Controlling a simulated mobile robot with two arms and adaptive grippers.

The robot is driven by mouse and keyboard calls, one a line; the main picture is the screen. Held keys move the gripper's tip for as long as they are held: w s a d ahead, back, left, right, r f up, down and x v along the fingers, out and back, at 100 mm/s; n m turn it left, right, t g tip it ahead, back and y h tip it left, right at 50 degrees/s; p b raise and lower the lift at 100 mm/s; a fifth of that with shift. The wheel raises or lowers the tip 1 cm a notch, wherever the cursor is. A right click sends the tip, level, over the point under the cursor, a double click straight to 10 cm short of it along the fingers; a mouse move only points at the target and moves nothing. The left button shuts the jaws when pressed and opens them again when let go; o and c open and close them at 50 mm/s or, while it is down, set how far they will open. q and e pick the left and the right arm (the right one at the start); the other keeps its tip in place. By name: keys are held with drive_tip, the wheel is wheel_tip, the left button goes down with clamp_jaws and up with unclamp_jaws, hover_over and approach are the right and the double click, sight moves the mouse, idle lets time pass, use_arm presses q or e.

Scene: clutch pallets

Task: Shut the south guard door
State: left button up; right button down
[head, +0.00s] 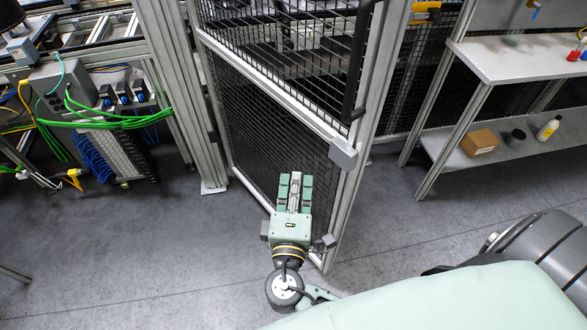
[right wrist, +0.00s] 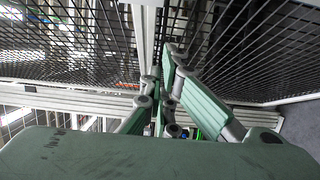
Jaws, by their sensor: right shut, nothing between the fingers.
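The guard door (head: 318,116), a grey metal frame with black wire mesh, stands ajar in the head view, its free edge swung out toward me. A black pull handle (head: 357,75) is on the upper part of its free edge, and a grey latch block (head: 343,154) sits lower on that edge. My right gripper (head: 295,179), green and grey, is shut and empty in front of the door's lower mesh panel. Whether it touches the mesh I cannot tell. Its closed fingers also show in the right wrist view (right wrist: 163,90), with mesh on both sides. My left gripper is out of view.
A workbench (head: 515,60) with a lower shelf stands at right, holding a cardboard box (head: 479,142), a dark cup (head: 515,137) and a white bottle (head: 548,128). Green and blue cables (head: 120,122) hang from equipment at left. The floor (head: 170,260) at lower left is clear.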

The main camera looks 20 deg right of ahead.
drive_tip(key=w+d+p, duration=0.4)
drive_tip(key=w+d, duration=0.4)
drive_tip(key=shift+p, duration=0.4)
drive_tip(key=shift+w+f, duration=0.1)
drive_tip(key=shift+d, duration=0.1)
